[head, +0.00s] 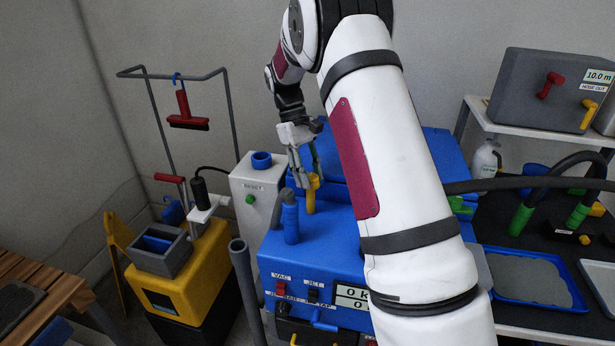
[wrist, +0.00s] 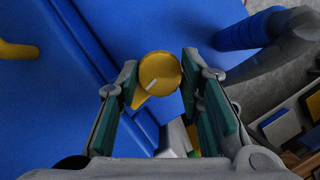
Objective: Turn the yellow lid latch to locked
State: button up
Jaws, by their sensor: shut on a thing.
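The yellow lid latch (head: 312,195) stands upright on top of the blue machine (head: 268,245). In the wrist view the latch shows from above as a round yellow knob (wrist: 160,72) with a short white mark and a pointed tip towards the lower left. My gripper (head: 308,180) reaches down from above and is shut on the latch. In the wrist view its green-padded fingers (wrist: 160,88) stand on either side of the knob. A seam in the blue body runs just left of the knob there. My arm hides much of the machine's right side in the head view.
A blue hose fitting (head: 291,218) stands close to the left of the latch. Another yellow part (wrist: 18,50) shows at the wrist view's left edge. A yellow mop bucket (head: 185,275) stands at left, and a dark bench with a blue tray (head: 525,305) is at right.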

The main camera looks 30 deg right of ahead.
jog(key=shift+d+m+y+b, duration=0.1)
jog(key=shift+m+y+b, duration=0.25)
jog(key=shift+m, duration=0.75)
jog(key=o, duration=1.2)
jog(key=shift+c, duration=0.2)
jog(key=v, duration=1.2)
